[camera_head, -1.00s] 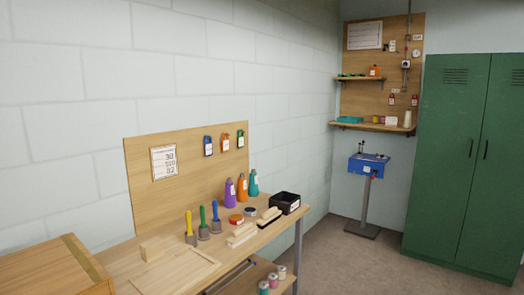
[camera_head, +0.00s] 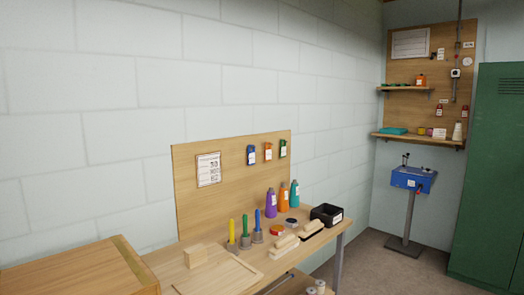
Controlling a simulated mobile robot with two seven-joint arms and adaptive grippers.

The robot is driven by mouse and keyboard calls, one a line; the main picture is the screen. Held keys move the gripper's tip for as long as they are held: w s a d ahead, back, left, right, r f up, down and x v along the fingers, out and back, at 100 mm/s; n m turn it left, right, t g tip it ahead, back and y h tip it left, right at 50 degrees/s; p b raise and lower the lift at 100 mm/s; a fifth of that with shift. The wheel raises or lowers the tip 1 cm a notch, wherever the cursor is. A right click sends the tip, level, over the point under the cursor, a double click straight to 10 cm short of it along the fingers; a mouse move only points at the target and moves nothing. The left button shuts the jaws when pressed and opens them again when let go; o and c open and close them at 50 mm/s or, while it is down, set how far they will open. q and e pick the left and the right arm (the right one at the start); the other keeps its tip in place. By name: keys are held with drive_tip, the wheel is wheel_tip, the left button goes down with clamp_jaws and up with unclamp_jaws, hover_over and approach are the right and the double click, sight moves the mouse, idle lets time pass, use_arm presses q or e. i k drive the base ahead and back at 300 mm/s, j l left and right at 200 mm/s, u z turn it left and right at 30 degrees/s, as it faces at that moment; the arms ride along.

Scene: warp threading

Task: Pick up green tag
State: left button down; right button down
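A green tag (camera_head: 283,148) hangs at the upper right of the wooden pegboard (camera_head: 230,205) on the wall. An orange tag (camera_head: 268,151) and a blue tag (camera_head: 251,155) hang to its left in the same row. Neither of my grippers shows in the head view.
A workbench under the board holds a purple bottle (camera_head: 270,203), an orange bottle (camera_head: 284,196), a teal bottle (camera_head: 294,194), a black bin (camera_head: 326,215), brushes and wooden blocks. A blue stand (camera_head: 413,180) and a green cabinet (camera_head: 489,180) are at the right. Floor shows between bench and cabinet.

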sight(283, 147)
drive_tip(key=u, duration=0.55)
drive_tip(key=i+l+u, duration=0.35)
drive_tip(key=l, duration=0.3)
drive_tip(key=i+l+u, duration=0.2)
drive_tip(key=l, duration=0.15)
drive_tip(key=i+l+u, duration=0.2)
drive_tip(key=l, duration=0.15)
drive_tip(key=i+l+u, duration=0.15)
drive_tip(key=l, duration=0.25)
drive_tip(key=l+u, duration=0.2)
drive_tip(key=l, duration=0.2)
